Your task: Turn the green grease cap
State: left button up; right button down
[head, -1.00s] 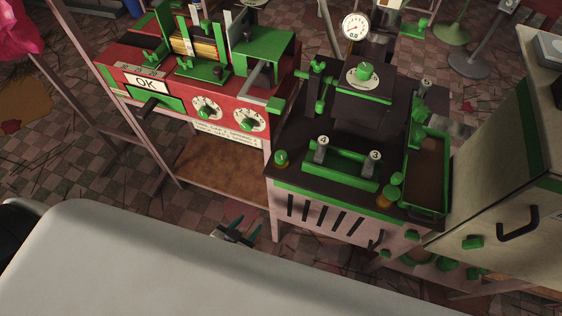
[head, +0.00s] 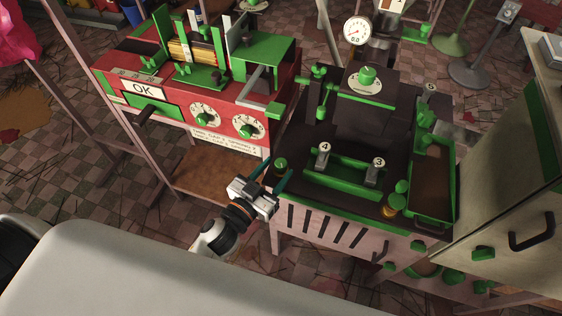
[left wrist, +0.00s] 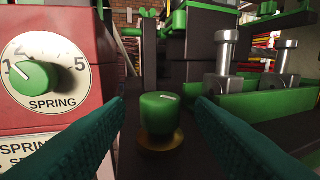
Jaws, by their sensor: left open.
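The green grease cap (head: 281,163) is a short round knob at the front left corner of the dark-topped machine. In the left wrist view the cap (left wrist: 159,114) stands upright on a brass base, with a pale mark on top. My left gripper (head: 274,168) is open, its teal fingers pointing at the cap. In the left wrist view the fingers lie on either side of the cap with visible gaps, the cap centred ahead of them. Whether the fingertips reach past it I cannot tell. My right gripper is not in view.
A red machine (head: 170,85) with a SPRING dial (left wrist: 35,68) stands left of the cap. A green bracket with posts 4 and 3 (head: 343,178) is to the right. Another green cap with an amber base (head: 389,211) sits at the front right corner. A cream cabinet (head: 500,180) is far right.

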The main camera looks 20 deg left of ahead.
aim_at(281, 164)
pick_arm(q)
jog(key=shift+x, duration=1.45)
jog(key=shift+c, duration=0.3)
jog(key=c, duration=0.9)
jog(key=shift+r+m+g+h+p, duration=0.15)
jog(key=shift+m+g+h+p, duration=0.25)
jog(key=shift+m+h+p, duration=0.65)
jog(key=shift+c, duration=0.2)
jog(key=m+g+h+p, duration=0.2)
jog(key=h, duration=0.1)
jog(key=shift+a+h, duration=0.1)
jog(key=shift+h, duration=0.25)
jog(key=m+g+h, duration=0.3)
jog(key=shift+w, duration=0.1)
jog(key=m+g+h, duration=0.1)
jog(key=m+g+b, duration=0.1)
jog(key=g, duration=0.1)
jog(key=shift+f+h, duration=0.25)
jog(key=shift+h, duration=0.15)
jog(key=shift+m+g+h+b, duration=0.45)
jog(key=shift+m+g+h, duration=0.15)
jog(key=shift+m+g, duration=0.4)
jog(key=shift+r+g, duration=0.1)
jog(key=shift+g, duration=0.5)
